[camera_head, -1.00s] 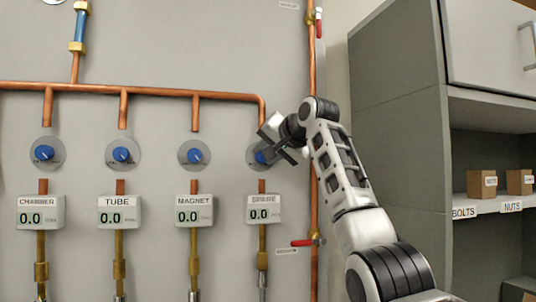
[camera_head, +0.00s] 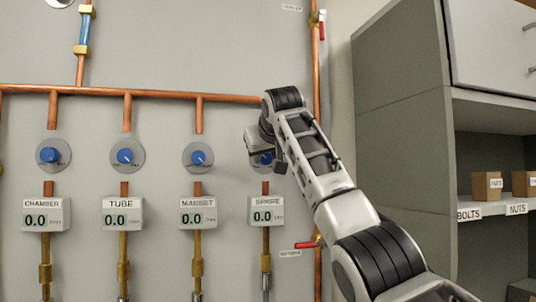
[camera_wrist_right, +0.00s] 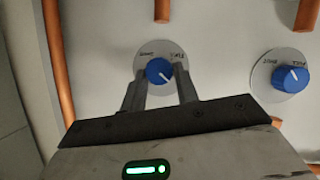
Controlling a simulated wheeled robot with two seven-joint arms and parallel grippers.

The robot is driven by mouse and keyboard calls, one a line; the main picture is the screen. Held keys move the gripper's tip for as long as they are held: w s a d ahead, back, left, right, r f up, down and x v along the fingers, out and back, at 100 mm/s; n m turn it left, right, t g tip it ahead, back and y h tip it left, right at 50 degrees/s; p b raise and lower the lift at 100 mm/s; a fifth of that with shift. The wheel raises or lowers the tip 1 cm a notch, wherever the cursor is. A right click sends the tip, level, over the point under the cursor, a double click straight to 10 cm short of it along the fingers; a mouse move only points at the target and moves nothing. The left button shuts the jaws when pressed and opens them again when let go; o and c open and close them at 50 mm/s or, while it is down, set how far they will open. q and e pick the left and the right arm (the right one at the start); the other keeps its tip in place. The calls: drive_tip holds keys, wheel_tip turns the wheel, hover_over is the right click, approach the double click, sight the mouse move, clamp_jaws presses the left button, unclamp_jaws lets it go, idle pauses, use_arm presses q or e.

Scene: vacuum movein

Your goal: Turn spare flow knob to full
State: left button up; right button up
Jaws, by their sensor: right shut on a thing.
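The spare flow knob (camera_wrist_right: 159,71) is blue with a white pointer line, on a round pale dial plate. In the wrist view my right gripper (camera_wrist_right: 161,84) has one finger on each side of it and is shut on it. In the head view the spare knob (camera_head: 267,158) is mostly hidden behind my right gripper (camera_head: 262,150) and wrist. The spare readout (camera_head: 267,211) below it shows 0.0. In the wrist view the pointer slants toward the lower right; the dial lettering is too small to read surely. My left gripper is not in view.
The magnet knob (camera_head: 198,157), tube knob (camera_head: 124,157) and chamber knob (camera_head: 49,155) stand in a row to the left, their readouts at 0.0. A vertical copper pipe (camera_head: 317,85) with a red-handled valve (camera_head: 306,245) runs close to the right. A grey shelf unit (camera_head: 402,140) stands further right.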

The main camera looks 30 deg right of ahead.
drive_tip(key=n+h, duration=0.2)
drive_tip(key=n, duration=0.1)
drive_tip(key=shift+a+f, duration=0.1)
drive_tip(key=shift+a, duration=0.15)
drive_tip(key=n+h, duration=0.2)
drive_tip(key=n, duration=0.1)
drive_tip(key=shift+w+a+f+n+t, duration=0.1)
drive_tip(key=shift+a+f+n+t, duration=0.1)
drive_tip(key=shift+n+t, duration=0.1)
drive_tip(key=n, duration=0.1)
drive_tip(key=n+t+h, duration=0.1)
drive_tip(key=n, duration=0.1)
drive_tip(key=shift+f+n, duration=0.2)
drive_tip(key=shift+n, duration=0.1)
drive_tip(key=shift+f+n+t+h, duration=0.15)
drive_tip(key=shift+n+t+h, duration=0.45)
drive_tip(key=shift+n, duration=1.1)
drive_tip(key=o, duration=1)
drive_tip(key=shift+c, duration=0.2)
